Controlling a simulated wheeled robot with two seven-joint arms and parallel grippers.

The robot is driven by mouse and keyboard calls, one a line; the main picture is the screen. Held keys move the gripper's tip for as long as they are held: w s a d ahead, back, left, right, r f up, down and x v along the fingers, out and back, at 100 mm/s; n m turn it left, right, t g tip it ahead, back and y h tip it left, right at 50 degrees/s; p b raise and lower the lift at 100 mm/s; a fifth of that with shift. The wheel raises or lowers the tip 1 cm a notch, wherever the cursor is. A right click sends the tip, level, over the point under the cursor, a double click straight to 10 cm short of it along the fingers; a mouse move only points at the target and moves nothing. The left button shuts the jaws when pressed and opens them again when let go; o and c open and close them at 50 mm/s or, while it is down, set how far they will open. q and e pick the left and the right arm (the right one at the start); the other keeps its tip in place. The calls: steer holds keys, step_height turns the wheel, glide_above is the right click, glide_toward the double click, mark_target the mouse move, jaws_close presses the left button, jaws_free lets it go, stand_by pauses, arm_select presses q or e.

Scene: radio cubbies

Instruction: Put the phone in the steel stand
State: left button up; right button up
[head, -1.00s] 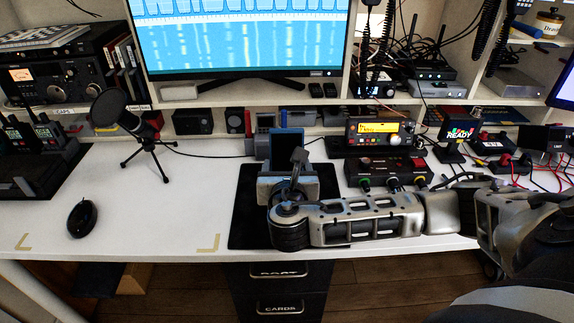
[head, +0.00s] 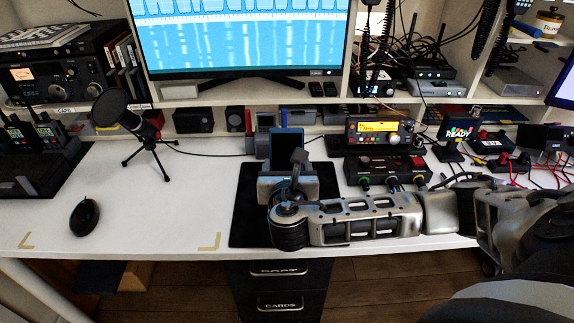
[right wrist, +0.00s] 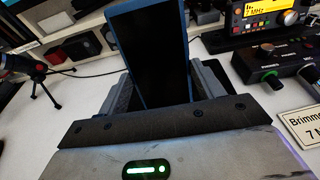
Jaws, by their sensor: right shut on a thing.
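The phone (head: 286,146) is a blue-edged slab with a dark screen, standing nearly upright above the black mat (head: 247,211). My right gripper (head: 288,180) is shut on its lower part. In the right wrist view the phone (right wrist: 158,52) rises between the two grey fingers of the gripper (right wrist: 163,92), leaning slightly. The phone's lower end is hidden by the gripper body. I cannot make out the steel stand; it may be hidden behind the gripper and phone, so I cannot tell whether the phone touches it. My left gripper is not in view.
A microphone on a tripod (head: 146,152) and a mouse (head: 84,217) are to the left. A lit radio (head: 381,131) and a control box with knobs (head: 387,171) stand close on the right. The monitor (head: 240,35) is behind.

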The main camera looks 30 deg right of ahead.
stand_by(0.5)
steer(key=shift+r+p, duration=0.1)
steer(key=shift+p, duration=0.4)
stand_by(0.4)
steer(key=shift+p, duration=0.45)
steer(key=shift+s+a+f+b, duration=0.15)
steer(key=shift+f+b, duration=0.05)
steer(key=shift+f, duration=0.65)
steer(key=shift+s+a+f+b, duration=0.1)
steer(key=shift+s+f+b, duration=0.05)
steer(key=shift+f, duration=0.65)
steer(key=o, duration=1.2)
steer(key=shift+c, duration=0.2)
